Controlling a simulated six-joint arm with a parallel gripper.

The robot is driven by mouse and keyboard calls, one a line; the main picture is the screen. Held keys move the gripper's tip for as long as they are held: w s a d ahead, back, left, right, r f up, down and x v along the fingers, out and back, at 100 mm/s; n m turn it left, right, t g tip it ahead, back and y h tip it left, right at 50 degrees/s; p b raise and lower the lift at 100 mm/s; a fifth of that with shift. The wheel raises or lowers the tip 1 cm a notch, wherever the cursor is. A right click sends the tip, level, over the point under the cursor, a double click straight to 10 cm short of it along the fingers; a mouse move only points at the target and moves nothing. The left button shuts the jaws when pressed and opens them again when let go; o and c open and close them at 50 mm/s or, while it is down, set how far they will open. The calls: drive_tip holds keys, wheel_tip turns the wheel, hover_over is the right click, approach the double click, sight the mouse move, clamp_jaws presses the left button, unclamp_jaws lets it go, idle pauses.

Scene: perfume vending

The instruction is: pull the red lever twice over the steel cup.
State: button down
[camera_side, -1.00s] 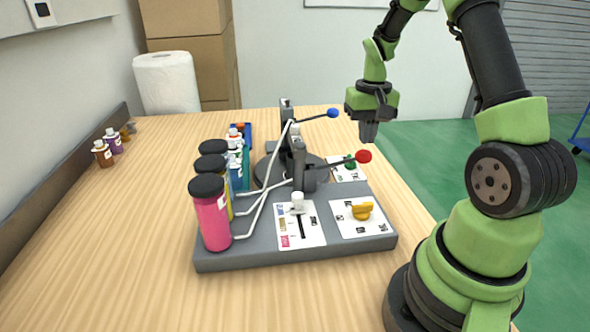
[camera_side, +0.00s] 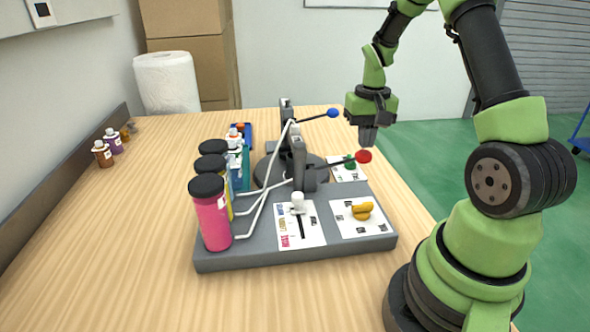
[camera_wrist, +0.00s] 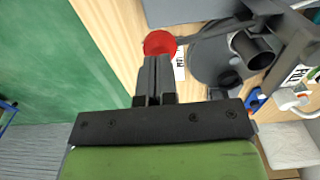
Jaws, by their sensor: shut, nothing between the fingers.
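The red lever knob (camera_side: 364,156) is on the end of a dark rod that reaches right from a grey post. My gripper (camera_side: 368,143) is shut and empty, with its fingertips just above the knob in the side view. In the wrist view the fingertips (camera_wrist: 157,65) lie close to the red knob (camera_wrist: 158,42); I cannot tell whether they touch. A grey, open-topped cylinder that looks like the steel cup (camera_wrist: 252,48) stands over the dark round plate in the wrist view. In the side view the cup cannot be made out behind the posts.
A blue-knobbed lever (camera_side: 333,113) is farther back. Pink (camera_side: 212,215) and other bottles line the left of the grey base (camera_side: 300,257). A white slider (camera_side: 298,200) and a yellow dial (camera_side: 362,211) are in front. The table's right edge is near the levers.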

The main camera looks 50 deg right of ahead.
drive_tip(key=shift+f, duration=2.85)
drive_tip(key=shift+r, duration=4.9)
wheel_tip(320, 180, up, 3)
hover_over(363, 160)
drive_tip(key=d, duration=0.2)
drive_tip(key=shift+w+a+f, duration=0.1)
drive_tip(key=shift+w+f, duration=0.05)
drive_tip(key=shift+f, duration=1.35)
drive_tip(key=shift+w+a+f, duration=0.1)
drive_tip(key=shift+w+f, duration=0.05)
drive_tip(key=shift+f, duration=1.35)
drive_tip(key=shift+f, duration=0.15)
